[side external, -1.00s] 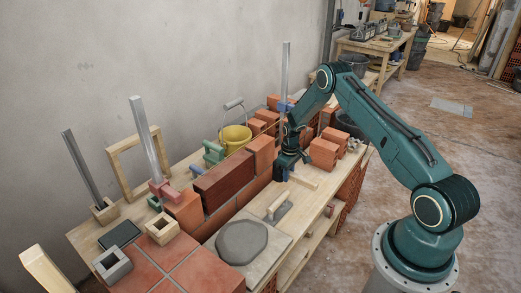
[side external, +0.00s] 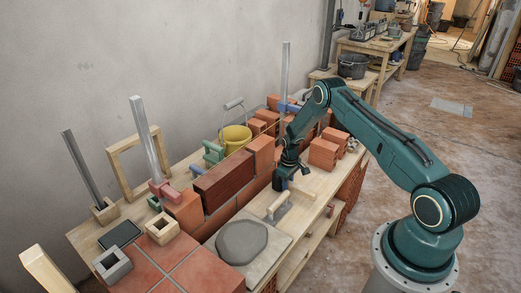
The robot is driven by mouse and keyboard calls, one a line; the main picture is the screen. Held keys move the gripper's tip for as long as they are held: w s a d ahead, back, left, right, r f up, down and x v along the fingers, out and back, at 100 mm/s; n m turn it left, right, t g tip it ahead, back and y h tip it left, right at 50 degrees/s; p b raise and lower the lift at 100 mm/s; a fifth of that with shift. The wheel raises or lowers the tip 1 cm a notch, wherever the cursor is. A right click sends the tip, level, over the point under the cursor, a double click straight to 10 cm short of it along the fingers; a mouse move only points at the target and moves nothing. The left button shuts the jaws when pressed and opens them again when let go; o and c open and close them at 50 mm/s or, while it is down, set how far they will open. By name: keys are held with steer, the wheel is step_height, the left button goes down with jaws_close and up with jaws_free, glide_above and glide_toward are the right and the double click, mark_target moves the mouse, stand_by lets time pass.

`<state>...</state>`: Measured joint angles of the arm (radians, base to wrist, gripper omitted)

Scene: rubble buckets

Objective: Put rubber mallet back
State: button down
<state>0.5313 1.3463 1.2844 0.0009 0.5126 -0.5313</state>
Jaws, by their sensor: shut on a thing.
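My gripper (side external: 284,182) is low over the right-hand part of the wooden bench, just right of the brick wall. It appears shut on the rubber mallet, but the jaws are small and dark here. The mallet's pale wooden handle (side external: 302,189) sticks out to the right of the gripper. Its dark head blends with the gripper and is mostly hidden. I cannot tell whether the mallet touches the bench top.
A float with a wooden handle (side external: 277,206) lies close in front of the gripper. Grey mortar (side external: 242,242) lies on a board nearer the camera. The brick wall (side external: 225,180) stands left, stacked bricks (side external: 323,153) behind right. A yellow bucket (side external: 236,137) stands beyond the wall.

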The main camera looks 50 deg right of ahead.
steer(key=shift+f, duration=0.1)
steer(key=c, duration=1.2)
jaws_free()
step_height(320, 180, up, 12)
stand_by(0.4)
